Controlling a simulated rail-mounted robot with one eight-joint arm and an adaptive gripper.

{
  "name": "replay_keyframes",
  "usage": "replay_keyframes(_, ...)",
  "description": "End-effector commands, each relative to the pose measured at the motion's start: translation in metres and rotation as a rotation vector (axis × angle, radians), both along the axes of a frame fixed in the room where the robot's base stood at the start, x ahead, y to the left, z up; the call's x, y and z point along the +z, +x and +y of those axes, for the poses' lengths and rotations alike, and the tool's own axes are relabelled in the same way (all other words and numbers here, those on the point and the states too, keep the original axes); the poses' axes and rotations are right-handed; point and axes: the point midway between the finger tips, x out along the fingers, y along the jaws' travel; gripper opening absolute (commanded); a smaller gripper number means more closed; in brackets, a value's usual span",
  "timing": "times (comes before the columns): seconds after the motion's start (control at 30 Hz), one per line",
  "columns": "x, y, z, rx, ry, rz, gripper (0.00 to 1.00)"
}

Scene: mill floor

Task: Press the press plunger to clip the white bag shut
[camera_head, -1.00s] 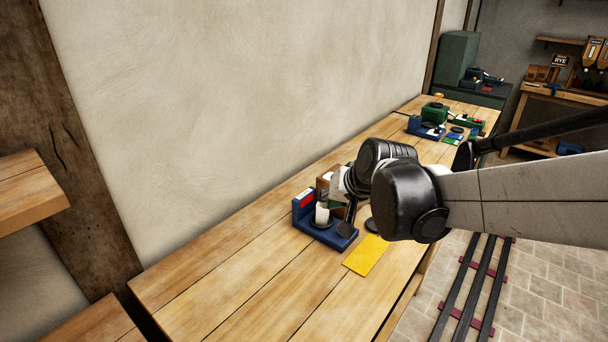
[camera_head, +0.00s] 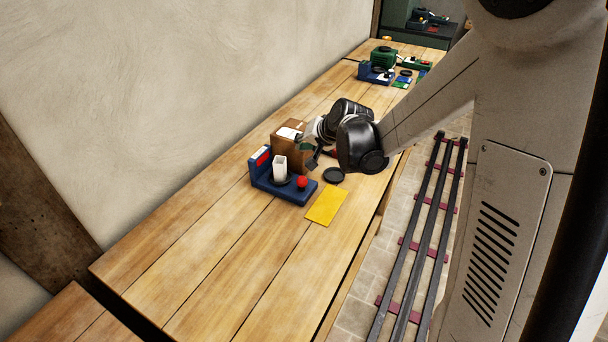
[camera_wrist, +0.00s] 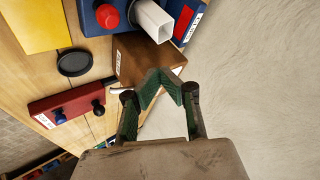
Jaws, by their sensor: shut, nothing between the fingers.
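The blue press stand (camera_head: 262,180) sits on the wooden bench, with a label on its upright back. The white bag (camera_head: 279,168) stands upright on it, like an open-topped square sleeve; it also shows in the wrist view (camera_wrist: 153,22). A red round knob, which looks like the plunger (camera_head: 302,182), is on the near right end of the base and also shows in the wrist view (camera_wrist: 108,16). My gripper (camera_head: 312,162) is to the right of the bag, apart from the stand. In the wrist view its green fingers (camera_wrist: 166,80) meet at the tips, empty, in front of a brown box.
The brown box (camera_head: 288,155) stands behind the stand, close to my gripper. A yellow sheet (camera_head: 326,206) and a black disc (camera_head: 334,175) lie in front. A red block with knobs (camera_wrist: 68,108) is nearby. More devices (camera_head: 382,60) stand farther along; the near bench is clear.

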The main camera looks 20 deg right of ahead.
Motion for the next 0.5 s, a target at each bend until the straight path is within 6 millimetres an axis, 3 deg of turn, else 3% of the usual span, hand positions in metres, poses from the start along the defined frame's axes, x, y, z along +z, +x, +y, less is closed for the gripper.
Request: replay_keyframes(0.5, -0.0071, 0.0001, 0.0, 0.001, -0.001, 0.0, 0.0)
